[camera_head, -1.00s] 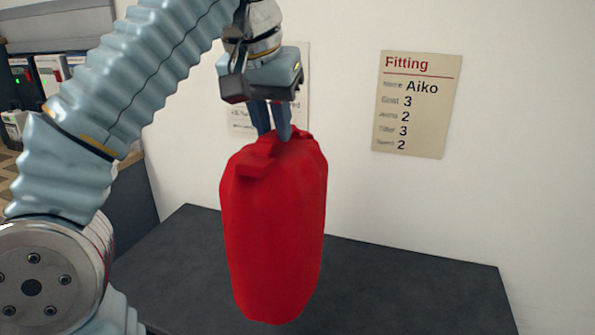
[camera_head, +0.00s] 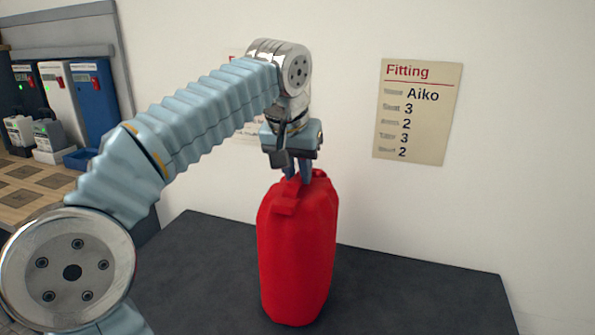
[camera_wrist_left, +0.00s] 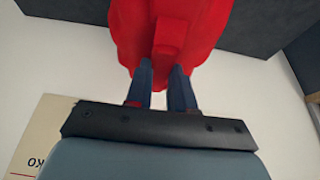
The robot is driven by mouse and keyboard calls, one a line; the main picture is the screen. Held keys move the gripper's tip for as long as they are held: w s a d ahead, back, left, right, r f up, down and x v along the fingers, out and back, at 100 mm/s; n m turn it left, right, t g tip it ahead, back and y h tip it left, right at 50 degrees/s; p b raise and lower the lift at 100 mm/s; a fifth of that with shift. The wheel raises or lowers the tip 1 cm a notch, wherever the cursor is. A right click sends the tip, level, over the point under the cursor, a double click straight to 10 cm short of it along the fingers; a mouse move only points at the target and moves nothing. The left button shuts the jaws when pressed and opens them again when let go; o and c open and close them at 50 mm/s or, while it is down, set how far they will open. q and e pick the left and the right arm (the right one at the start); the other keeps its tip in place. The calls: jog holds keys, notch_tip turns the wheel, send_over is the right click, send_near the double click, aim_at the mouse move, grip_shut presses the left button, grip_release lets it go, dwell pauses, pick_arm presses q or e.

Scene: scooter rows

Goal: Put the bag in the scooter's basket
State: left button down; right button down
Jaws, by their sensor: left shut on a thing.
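The bag (camera_head: 298,250) is a red, tall, rounded sack with a folded top, upright over the dark table in the head view. My left gripper (camera_head: 300,178) comes down on it from above and is shut on its top. The left wrist view also shows the bag (camera_wrist_left: 165,25) and the two blue fingers of the left gripper (camera_wrist_left: 160,85) at its top. I cannot tell whether the bag's bottom touches the table. No scooter or basket shows. My right gripper is not in view.
The dark table top (camera_head: 420,290) is bare around the bag. A white wall stands behind it with a paper sign (camera_head: 417,112) headed "Fitting". At the left, several charger-like boxes (camera_head: 62,100) stand on a patterned wooden counter (camera_head: 40,185).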

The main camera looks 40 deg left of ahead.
pick_arm(q)
jog(key=shift+f, duration=0.25)
jog(key=shift+f, duration=0.2)
jog(key=c, duration=1)
grip_release()
jog(key=shift+r, duration=0.1)
